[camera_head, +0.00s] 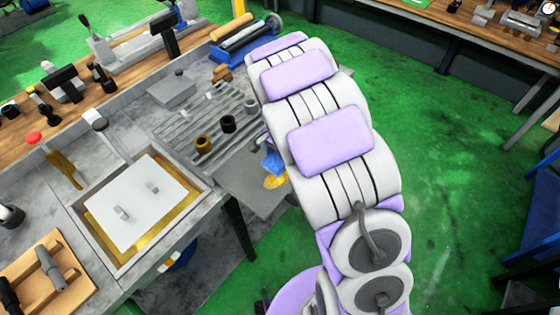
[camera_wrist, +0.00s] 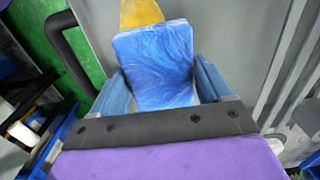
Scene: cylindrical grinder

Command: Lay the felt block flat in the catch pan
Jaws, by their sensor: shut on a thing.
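The felt block (camera_wrist: 155,62) is blue and streaked, and fills the upper middle of the wrist view. My gripper (camera_wrist: 162,82) is shut on it, with a blue finger at each side. In the head view, a small blue patch at my gripper (camera_head: 272,162) shows beside a yellow thing; my arm partly hides this spot. The yellow thing (camera_wrist: 141,12) also shows just beyond the block in the wrist view. Below the block is a flat grey surface (camera_head: 243,186). I cannot tell for sure whether it is the catch pan. Contact below the block is hidden.
A ribbed grey plate (camera_head: 180,117) with a brown ring (camera_head: 203,145) and a dark ring (camera_head: 228,124) lies beyond the grey surface. A yellow-lined tray (camera_head: 95,228) holding a white plate stands at left. Green floor (camera_head: 470,190) is open at right.

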